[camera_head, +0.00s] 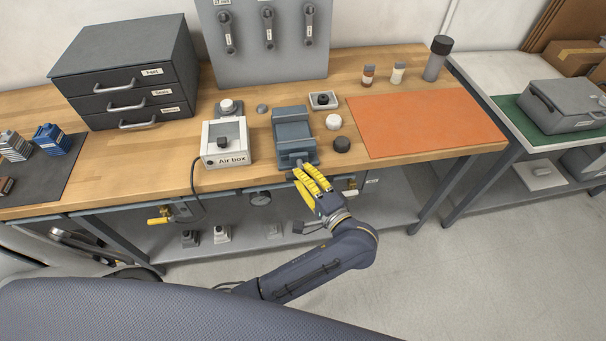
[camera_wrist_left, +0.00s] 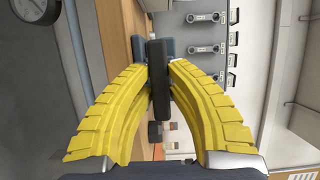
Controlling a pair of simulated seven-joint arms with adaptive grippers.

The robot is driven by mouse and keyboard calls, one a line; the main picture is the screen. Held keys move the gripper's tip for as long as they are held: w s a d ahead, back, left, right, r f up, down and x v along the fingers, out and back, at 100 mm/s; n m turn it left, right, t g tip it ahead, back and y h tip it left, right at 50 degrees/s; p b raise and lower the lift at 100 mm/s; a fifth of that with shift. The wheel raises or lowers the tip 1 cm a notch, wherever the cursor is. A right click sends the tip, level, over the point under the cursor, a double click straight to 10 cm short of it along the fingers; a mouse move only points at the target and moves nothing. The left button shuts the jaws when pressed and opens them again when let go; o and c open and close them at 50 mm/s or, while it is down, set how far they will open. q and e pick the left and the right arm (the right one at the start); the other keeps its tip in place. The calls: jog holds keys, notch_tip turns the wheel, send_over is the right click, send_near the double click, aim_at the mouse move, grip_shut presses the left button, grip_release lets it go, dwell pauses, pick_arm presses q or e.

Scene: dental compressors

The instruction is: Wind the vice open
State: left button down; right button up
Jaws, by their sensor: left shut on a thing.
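The blue-grey vice (camera_head: 292,128) stands at the front edge of the wooden bench in the head view. Its handle (camera_wrist_left: 158,72) shows in the wrist view as a dark bar between the yellow fingers. My left gripper (camera_head: 303,174) reaches up to the vice's front from below the bench edge. In the wrist view its fingers (camera_wrist_left: 160,82) are shut on the handle, one on each side. The fingers hide most of the handle in the head view, and the gap between the vice jaws is hard to make out. My right gripper is in neither view.
The white Air box (camera_head: 226,143) stands left of the vice. A black knob (camera_head: 342,145), a white knob (camera_head: 333,121) and a small tray (camera_head: 323,100) are close on its right. An orange mat (camera_head: 415,122) lies bare farther right. A drawer cabinet (camera_head: 128,72) stands back left.

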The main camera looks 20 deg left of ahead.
pick_arm(q)
jog(key=c, duration=1.3)
grip_release()
jog(key=v, duration=0.7)
jog(key=shift+s+d, duration=0.15)
jog(key=shift+d, duration=0.05)
